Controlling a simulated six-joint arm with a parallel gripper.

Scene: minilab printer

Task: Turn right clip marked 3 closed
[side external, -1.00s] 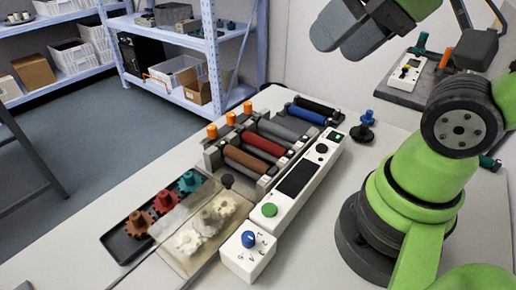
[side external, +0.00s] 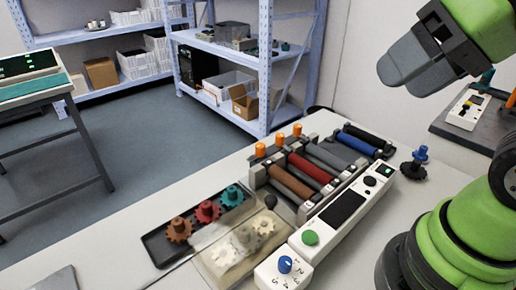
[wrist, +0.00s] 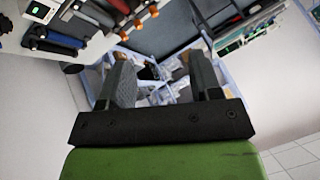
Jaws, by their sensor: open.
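The printer's roller rack (side external: 290,185) stands on the white table, with brown, red, grey and blue rollers lying side by side. Small white-marked clips (side external: 306,208) sit at the right-hand ends of the rollers. Their numbers are too small to read, so I cannot tell which is marked 3 or how it is turned. Orange knobs (side external: 280,139) stand at the opposite ends. My gripper (side external: 408,78) is high above the table, to the right of and well apart from the rack. In the wrist view, its fingers (wrist: 163,75) are spread and empty.
A white control panel (side external: 342,208) with a green button runs along the rack's right side. A numbered blue dial (side external: 285,264) is at its near end. A gear tray (side external: 155,248) lies left. Black and blue knobs (side external: 414,168) stand right of the rack. Shelves (side external: 265,70) are behind.

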